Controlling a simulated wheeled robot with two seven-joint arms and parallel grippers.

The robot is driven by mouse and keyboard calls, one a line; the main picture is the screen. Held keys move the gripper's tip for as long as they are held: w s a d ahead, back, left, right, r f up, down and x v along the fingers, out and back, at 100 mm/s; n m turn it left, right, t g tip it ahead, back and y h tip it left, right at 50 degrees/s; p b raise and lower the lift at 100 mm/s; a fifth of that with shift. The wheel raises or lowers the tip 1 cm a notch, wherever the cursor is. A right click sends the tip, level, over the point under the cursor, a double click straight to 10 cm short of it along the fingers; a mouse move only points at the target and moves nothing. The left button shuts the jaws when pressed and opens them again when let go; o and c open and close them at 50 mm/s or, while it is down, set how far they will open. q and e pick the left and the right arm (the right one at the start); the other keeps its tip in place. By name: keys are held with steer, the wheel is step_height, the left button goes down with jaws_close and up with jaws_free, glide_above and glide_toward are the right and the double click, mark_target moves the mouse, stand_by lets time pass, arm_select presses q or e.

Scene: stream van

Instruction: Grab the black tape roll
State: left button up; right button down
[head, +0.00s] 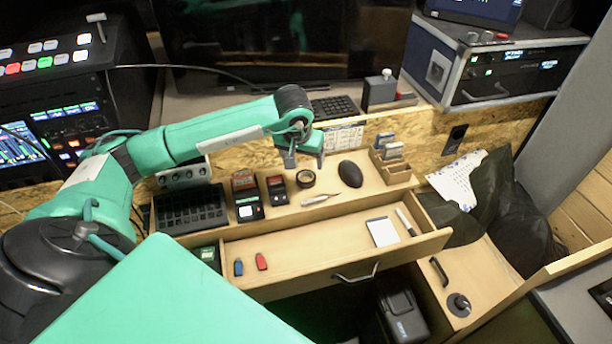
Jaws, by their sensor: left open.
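The black tape roll (306,179) is a small dark ring lying on the wooden desk top, between a red-and-black device and a black mouse. My left gripper (305,163) hangs just above and behind the roll, pointing down, with its fingers apart and nothing seen between them. It looks close to the roll, but I cannot tell the exact height gap. My right gripper does not show.
Near the roll are a black mouse (350,174), a silver pen-like tool (320,199), a red-and-black device (277,190) and a wooden card holder (391,165). An open drawer (310,250) juts out in front, holding a notepad (382,232) and two small sticks.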

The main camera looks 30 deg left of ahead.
mark_target(306, 180)
arm_select(q)
steer(key=shift+x, duration=1.2)
steer(key=shift+w+f+p, duration=0.15)
steer(key=shift+f+p, duration=0.15)
steer(key=shift+f, duration=0.15)
steer(key=p+x, duration=0.1)
steer(key=x, duration=0.3)
steer(key=shift+d+f, duration=0.1)
steer(key=shift+f, duration=0.25)
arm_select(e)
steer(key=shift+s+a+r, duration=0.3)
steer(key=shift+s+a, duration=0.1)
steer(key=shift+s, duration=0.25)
arm_select(q)
steer(key=c, duration=0.9)
steer(key=shift+c, duration=0.8)
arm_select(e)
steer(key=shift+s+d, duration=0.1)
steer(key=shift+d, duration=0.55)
arm_select(q)
steer(key=shift+r, duration=0.1)
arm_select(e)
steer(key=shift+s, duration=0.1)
